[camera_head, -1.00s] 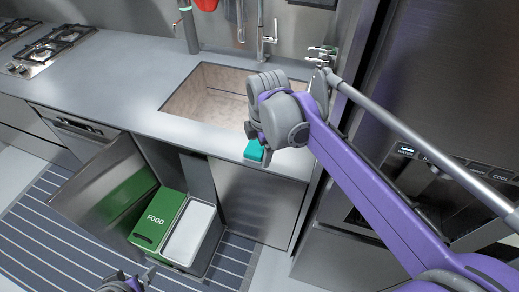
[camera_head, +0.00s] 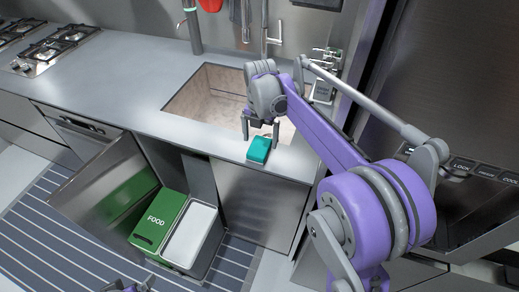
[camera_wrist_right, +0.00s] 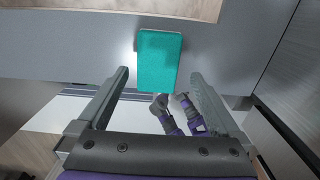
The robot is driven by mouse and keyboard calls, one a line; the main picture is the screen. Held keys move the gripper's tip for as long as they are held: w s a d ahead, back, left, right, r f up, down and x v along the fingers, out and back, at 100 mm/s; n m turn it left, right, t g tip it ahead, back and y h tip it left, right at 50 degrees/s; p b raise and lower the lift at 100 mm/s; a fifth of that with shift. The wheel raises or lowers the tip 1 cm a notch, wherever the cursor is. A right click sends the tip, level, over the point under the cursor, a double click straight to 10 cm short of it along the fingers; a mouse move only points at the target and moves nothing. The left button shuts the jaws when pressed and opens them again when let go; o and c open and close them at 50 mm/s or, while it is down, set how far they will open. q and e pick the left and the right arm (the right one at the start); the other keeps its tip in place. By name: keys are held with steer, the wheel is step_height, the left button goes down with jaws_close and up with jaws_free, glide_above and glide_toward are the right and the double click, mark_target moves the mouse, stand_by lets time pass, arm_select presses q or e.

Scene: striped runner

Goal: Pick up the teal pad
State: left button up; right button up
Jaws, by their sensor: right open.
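The teal pad (camera_head: 259,149) lies flat on the grey counter near its front edge, in front of the sink. It also shows in the right wrist view (camera_wrist_right: 160,62), ahead of and between the finger lines. My right gripper (camera_head: 261,138) is open and empty, with its fingers pointing down around the far side of the pad, apart from it. In the wrist view both fingers (camera_wrist_right: 160,80) are spread wider than the pad. My left gripper (camera_head: 132,285) shows only in part at the bottom edge of the head view; its jaws are unclear.
A gas hob (camera_head: 55,48) stands far left. The counter left of the sink is clear.

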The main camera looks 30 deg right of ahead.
mark_target(260, 146)
steer(key=f, duration=0.4)
steer(key=shift+w+f, duration=0.2)
steer(key=shift+f, duration=0.15)
steer(key=c, duration=1.3)
steer(key=shift+o, duration=0.2)
steer(key=shift+r, duration=0.15)
step_height(260, 146, up, 10)
steer(key=shift+f, duration=0.2)
steer(key=shift+r, duration=0.1)
